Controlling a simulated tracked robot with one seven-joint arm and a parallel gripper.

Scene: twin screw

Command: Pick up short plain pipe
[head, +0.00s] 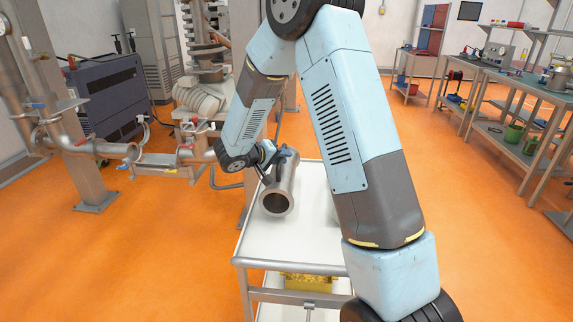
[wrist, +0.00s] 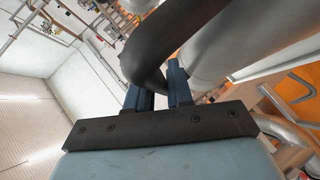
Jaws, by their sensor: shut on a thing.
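The short plain pipe (head: 292,172) is a silver metal cylinder. It lies at the far part of the white cart top (head: 300,238), its round open end facing the head camera. My gripper (head: 268,160) reaches it from the left. In the wrist view my gripper (wrist: 160,78) has its two blue fingers shut on a dark curved piece, which looks like a handle beside the silver pipe body (wrist: 235,38). The exact contact is partly hidden. I cannot tell whether the pipe rests on the cart or is just clear of it.
Fixed pipework (head: 110,150) and a pump stand beyond the cart to the left. A yellow object (head: 308,282) is on the cart's lower shelf. Workbenches (head: 520,95) with tools line the right. Orange floor is open around the cart. My arm hides part of the cart's right side.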

